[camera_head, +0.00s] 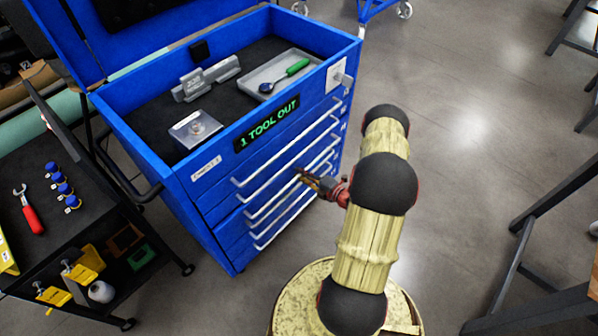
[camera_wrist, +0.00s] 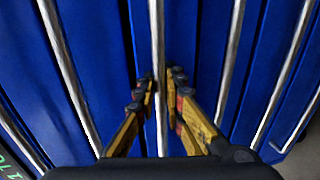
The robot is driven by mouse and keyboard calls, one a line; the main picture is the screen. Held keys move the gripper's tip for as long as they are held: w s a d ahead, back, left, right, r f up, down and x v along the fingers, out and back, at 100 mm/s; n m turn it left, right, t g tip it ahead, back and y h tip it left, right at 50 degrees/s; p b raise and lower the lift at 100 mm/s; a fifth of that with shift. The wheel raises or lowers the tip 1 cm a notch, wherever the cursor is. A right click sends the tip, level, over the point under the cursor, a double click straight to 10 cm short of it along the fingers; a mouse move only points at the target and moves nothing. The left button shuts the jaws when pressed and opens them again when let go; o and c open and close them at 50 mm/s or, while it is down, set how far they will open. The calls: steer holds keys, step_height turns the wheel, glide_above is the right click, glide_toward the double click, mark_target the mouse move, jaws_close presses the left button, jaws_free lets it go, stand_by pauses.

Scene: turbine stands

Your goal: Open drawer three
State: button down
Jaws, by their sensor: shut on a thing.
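The blue tool cabinet (camera_head: 215,215) has a stack of drawers with long silver bar handles on its front. My gripper (camera_head: 303,175) is at the middle of the front, at about the third handle from the top. In the wrist view my gripper (camera_wrist: 161,84) has its yellow fingers on either side of one silver handle (camera_wrist: 157,35), closed on it. That bar is the third from the side where the green display text shows. The fingers hide part of the bar. I cannot tell whether this drawer stands out from its neighbours.
A display (camera_head: 268,122) reads "1 TOOL OUT". A black cart (camera_head: 85,200) stands left. Floor is open to the right.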

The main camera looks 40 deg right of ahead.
steer(key=f+p+v, duration=0.1)
steer(key=f+v, duration=0.1)
steer(key=v, duration=1.2)
steer(key=s+f+p+v, duration=0.1)
steer(key=f+v, duration=0.2)
steer(key=v, duration=1.2)
steer(key=shift+s+f, duration=0.2)
steer(key=shift+f, duration=0.05)
steer(key=shift+a, duration=0.1)
steer(key=c, duration=1.9)
jaws_free()
steer(key=a+v, duration=0.1)
steer(key=v, duration=1.1)
steer(key=shift+d, duration=0.45)
steer(key=shift+r, duration=0.1)
